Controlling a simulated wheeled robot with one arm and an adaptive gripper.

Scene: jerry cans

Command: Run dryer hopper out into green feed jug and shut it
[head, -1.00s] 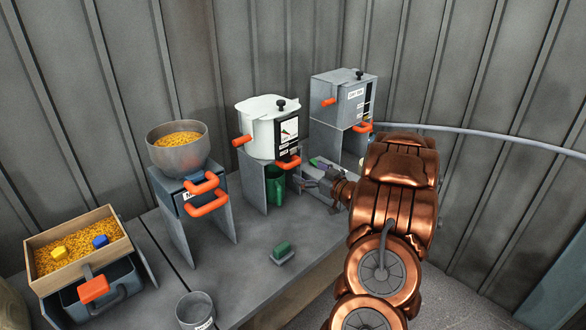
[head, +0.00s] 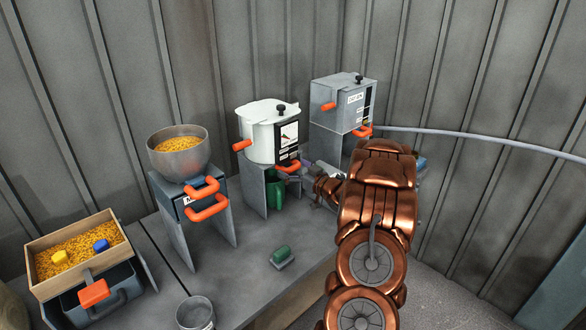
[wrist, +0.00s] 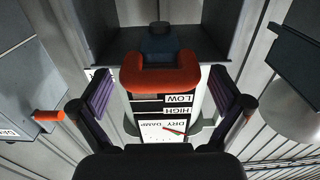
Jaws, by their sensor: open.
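The white dryer hopper (head: 257,128) stands on a grey stand, with a dark gauge panel and an orange lower handle (head: 288,166) on its front. Its panel (wrist: 163,120) appears upside down in the wrist view, with DRY, DAMP, HIGH and LOW labels. The green feed jug (head: 275,190) is under the hopper, inside the stand, partly hidden. My gripper (wrist: 162,78) is open, with its fingers on either side of the orange handle (wrist: 161,78), not closed on it. In the head view its fingers are largely hidden.
A bowl hopper (head: 180,155) with grain stands left, and a grey box hopper (head: 338,100) stands right. A wooden grain tray (head: 45,278) is at far left. A green-topped block (head: 282,256) and a grey cup (head: 195,312) occupy the front bench.

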